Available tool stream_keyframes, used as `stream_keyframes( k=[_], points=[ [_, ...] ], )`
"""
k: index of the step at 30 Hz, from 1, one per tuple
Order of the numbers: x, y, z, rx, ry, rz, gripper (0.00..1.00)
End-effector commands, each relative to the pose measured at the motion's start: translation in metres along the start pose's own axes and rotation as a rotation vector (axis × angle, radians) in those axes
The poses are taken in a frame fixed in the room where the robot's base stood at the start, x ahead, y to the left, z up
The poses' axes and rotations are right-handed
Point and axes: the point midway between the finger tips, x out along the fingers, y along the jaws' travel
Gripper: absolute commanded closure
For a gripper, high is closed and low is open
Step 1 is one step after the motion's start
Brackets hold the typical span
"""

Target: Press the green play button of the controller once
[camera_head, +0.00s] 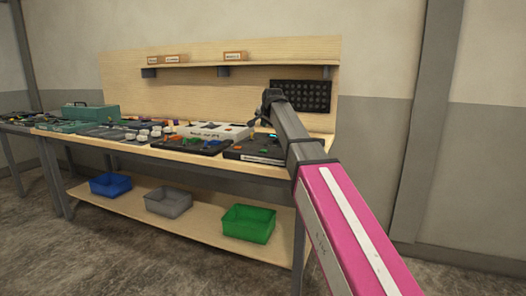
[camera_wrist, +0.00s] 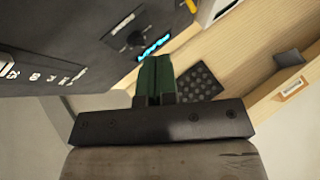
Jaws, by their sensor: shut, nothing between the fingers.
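A dark console box (camera_head: 250,152) with a small cyan lit display stands at the right end of the workbench. In the wrist view a dark panel (camera_wrist: 70,50) with white marks, a dark knob and a cyan display fills the upper left; it looks like the same box. My gripper (camera_wrist: 154,60) has its green fingers together, empty, pointing toward the panel's display edge. In the head view the arm's end hangs above the console, and its fingers are too small to make out. I cannot make out a green play button on this console.
A dark panel (camera_head: 190,146) with coloured controls and a white device (camera_head: 215,130) stand left of the console. A black grid board (camera_head: 300,95) is on the back panel, below the shelf (camera_head: 200,69). Blue, grey and green bins (camera_head: 248,224) sit on the lower shelf.

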Motion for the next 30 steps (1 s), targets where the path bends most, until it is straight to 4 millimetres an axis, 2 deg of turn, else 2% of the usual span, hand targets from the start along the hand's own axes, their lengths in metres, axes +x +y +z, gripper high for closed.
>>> stream_keyframes(
  k=[8,24,30],
  points=[
    [0.004,0.004,0.003,-0.001,-0.001,0.001,1.00],
    [0.048,0.036,0.035,-0.001,-0.002,0.002,1.00],
    [0.058,0.043,0.042,-0.001,-0.001,0.001,1.00]
  ],
)
